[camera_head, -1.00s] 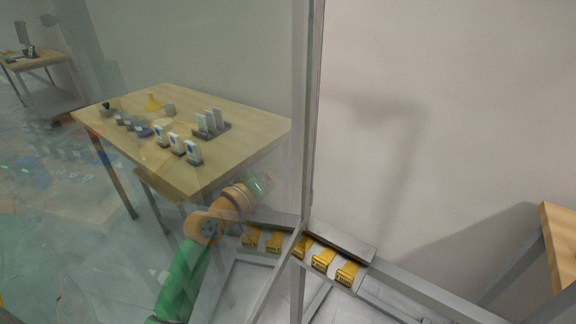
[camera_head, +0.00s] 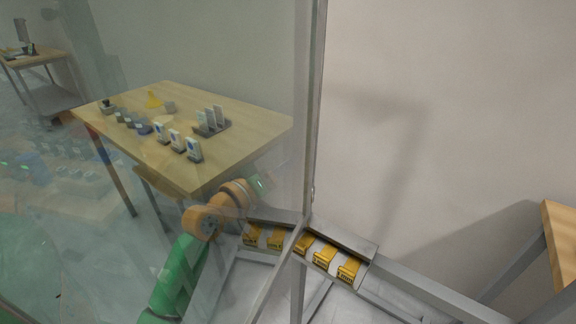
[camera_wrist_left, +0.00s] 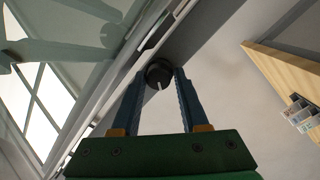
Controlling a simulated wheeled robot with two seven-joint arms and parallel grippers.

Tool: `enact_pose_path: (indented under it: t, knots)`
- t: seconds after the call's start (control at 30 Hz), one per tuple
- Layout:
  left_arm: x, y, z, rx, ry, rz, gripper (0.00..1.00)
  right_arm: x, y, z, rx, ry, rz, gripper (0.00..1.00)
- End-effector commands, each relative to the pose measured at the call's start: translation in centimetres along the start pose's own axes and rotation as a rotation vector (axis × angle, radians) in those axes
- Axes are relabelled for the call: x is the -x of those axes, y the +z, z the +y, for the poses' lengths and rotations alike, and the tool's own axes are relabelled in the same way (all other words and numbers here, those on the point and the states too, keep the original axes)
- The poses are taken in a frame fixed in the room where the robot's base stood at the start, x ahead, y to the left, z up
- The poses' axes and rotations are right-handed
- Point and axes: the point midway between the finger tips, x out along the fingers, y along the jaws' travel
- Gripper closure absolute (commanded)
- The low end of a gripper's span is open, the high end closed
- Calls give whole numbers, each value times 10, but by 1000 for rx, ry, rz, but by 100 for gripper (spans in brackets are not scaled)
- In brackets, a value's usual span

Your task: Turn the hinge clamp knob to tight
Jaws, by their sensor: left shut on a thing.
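The clamp knob (camera_wrist_left: 158,73) is a round dark knob with a pale pointer line on its face. In the left wrist view it sits beside a grey metal frame. My left gripper (camera_wrist_left: 160,78) has its two blue fingers closed on the knob, one on each side. The pointer line points down towards the gripper's palm. In the head view the knob is not clear. An orange and green arm (camera_head: 205,222) shows in or through the glass, its end by the frame post; its gripper cannot be made out. My right gripper is not in view.
A glass pane (camera_head: 230,60) with an upright metal post (camera_head: 313,110) stands ahead. Yellow blocks (camera_head: 324,253) sit in a row on a grey rail. A wooden table (camera_head: 250,125) with small items shows in the glass. Another wooden edge (camera_head: 560,235) is at far right.

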Motion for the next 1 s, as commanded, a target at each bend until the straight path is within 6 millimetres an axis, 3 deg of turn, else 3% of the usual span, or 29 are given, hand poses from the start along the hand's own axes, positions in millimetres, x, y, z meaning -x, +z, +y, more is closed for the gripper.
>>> enact_pose_path:
  t: [0.47, 1.0]
  knots:
    - [0, -1, 1, -442, -26, -18, 100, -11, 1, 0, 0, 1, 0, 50]
    - [0, -1, 4, -952, -58, -43, 100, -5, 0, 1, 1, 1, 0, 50]
